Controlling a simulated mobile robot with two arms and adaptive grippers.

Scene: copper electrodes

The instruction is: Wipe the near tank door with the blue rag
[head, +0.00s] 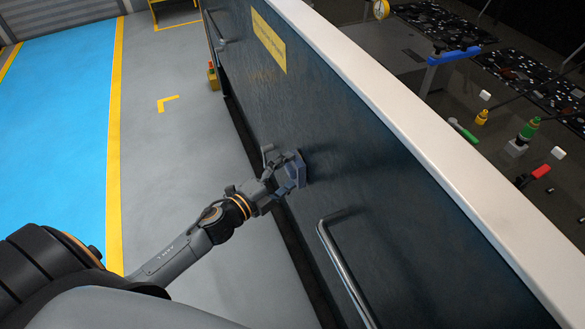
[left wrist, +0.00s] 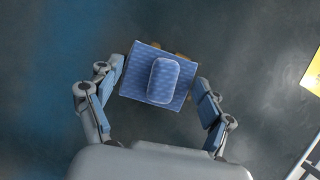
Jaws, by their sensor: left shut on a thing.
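The blue rag (head: 297,168) is a blue pad with a raised block on its back; it also shows in the left wrist view (left wrist: 135,77). My left gripper (head: 287,178) is shut on the rag and holds it at the dark tank door (head: 290,110). The rag appears against the door face, though contact is hard to judge. In the left wrist view my left gripper (left wrist: 160,85) has one finger on each side of the rag. Small orange-brown marks (left wrist: 187,57) show at the rag's far edge, partly hidden behind it. My right gripper is out of view.
A bar handle (head: 345,272) sticks out from the dark front nearer me, right of my gripper. A yellow label (head: 268,42) is higher on the front. A white rim (head: 400,105) runs along the top. Open grey floor (head: 180,130) lies to the left.

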